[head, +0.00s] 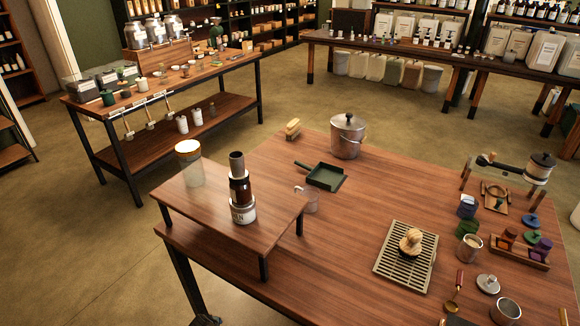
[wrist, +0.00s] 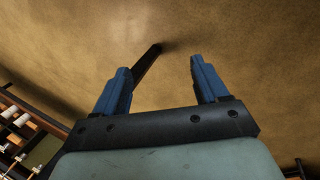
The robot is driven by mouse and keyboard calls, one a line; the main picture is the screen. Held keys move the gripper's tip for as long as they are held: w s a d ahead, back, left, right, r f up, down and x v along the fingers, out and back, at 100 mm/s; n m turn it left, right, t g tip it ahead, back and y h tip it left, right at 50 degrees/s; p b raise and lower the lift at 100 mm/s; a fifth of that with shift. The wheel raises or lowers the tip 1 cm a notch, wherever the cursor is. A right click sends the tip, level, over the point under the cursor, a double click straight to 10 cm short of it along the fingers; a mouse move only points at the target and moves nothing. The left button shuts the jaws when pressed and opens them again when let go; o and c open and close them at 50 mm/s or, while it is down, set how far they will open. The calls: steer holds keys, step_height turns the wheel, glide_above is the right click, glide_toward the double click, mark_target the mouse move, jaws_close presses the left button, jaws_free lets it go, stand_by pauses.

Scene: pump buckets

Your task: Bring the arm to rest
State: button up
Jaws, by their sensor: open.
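My gripper (wrist: 159,84) shows in the wrist view with its two blue fingers spread apart. Nothing is between the fingers. Beyond them is bare brown floor, with a dark bar running from behind the left finger to the upper middle. The gripper does not show in the head view, so where it is relative to the table (head: 345,235) cannot be told from there.
A raised wooden stand (head: 205,215) on the table holds a frosted jar (head: 190,168) and a dark bottle (head: 238,185). A metal pot (head: 347,138), a green dustpan (head: 325,177) and a slatted tray (head: 390,272) sit on the table. Its middle is mostly clear.

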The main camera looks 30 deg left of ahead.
steer(key=w+d+f+m+g+h, duration=0.1)
steer(key=w+d+f+m, duration=0.2)
steer(key=w+d, duration=0.5)
steer(key=w+d+f+m, duration=0.2)
steer(key=w+d+m, duration=0.15)
steer(key=d, duration=0.75)
steer(key=w+d+f+m+g, duration=0.15)
steer(key=d+m, duration=0.25)
steer(key=d, duration=0.7)
steer(key=w+d+f+m, duration=0.15)
steer(key=d+m, duration=0.35)
steer(key=d, duration=0.7)
steer(key=s+d+r+m+g, duration=0.3)
steer(key=s+d, duration=0.5)
steer(key=d, duration=0.4)
steer(key=s+d+r+m+g+h, duration=0.1)
steer(key=s+d+r+m+g, duration=0.2)
steer(key=s+d, duration=0.6)
steer(key=d+m+g, duration=0.1)
steer(key=d+m, duration=0.1)
steer(key=d, duration=0.2)
steer(key=shift+s+r, duration=0.2)
steer(key=shift+r, duration=0.2)
steer(key=shift+d+g, duration=0.1)
steer(key=shift+g, duration=0.15)
